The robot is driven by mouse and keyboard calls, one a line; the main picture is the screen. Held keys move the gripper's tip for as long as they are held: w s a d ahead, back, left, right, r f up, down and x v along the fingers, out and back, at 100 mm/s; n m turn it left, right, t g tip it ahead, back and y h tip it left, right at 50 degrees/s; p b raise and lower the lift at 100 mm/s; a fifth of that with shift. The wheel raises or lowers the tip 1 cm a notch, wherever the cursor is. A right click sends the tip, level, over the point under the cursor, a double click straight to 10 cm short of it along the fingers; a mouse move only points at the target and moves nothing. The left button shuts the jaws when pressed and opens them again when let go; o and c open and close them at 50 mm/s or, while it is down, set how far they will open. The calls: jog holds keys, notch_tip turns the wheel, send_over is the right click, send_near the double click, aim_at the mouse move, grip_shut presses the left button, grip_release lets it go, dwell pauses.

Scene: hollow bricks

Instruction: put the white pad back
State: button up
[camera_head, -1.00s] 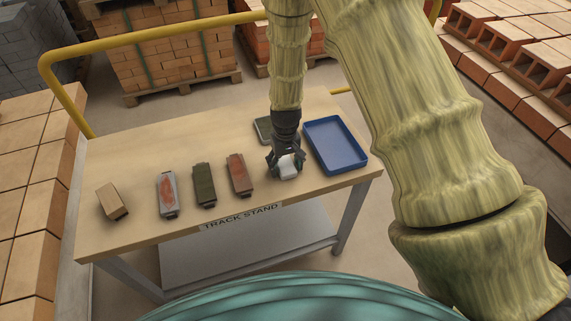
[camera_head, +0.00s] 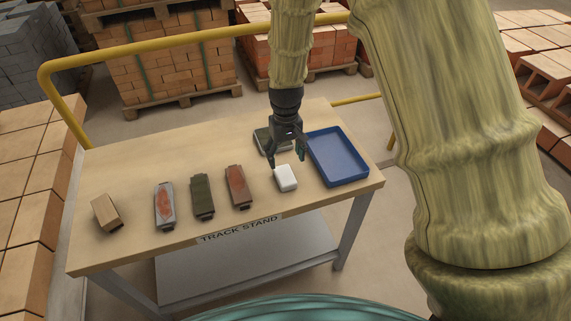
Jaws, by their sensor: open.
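The white pad (camera_head: 285,178) is a small white block lying on the wooden top of the track stand (camera_head: 130,165). It lies left of the blue tray (camera_head: 338,158) and right of a row of small blocks. My gripper (camera_head: 288,158) is open and empty just above and behind the pad, with its fingers pointing down. A dark green-grey flat item (camera_head: 262,140) lies behind my gripper and is partly hidden by it.
Left of the pad stand a red-brown block (camera_head: 238,187), a dark green block (camera_head: 202,197), a grey block with a red patch (camera_head: 165,206) and a tan block (camera_head: 106,213). A yellow rail (camera_head: 180,38) runs behind the stand. The back left of the top is clear.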

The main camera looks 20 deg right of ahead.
jog(key=shift+r, duration=1.3)
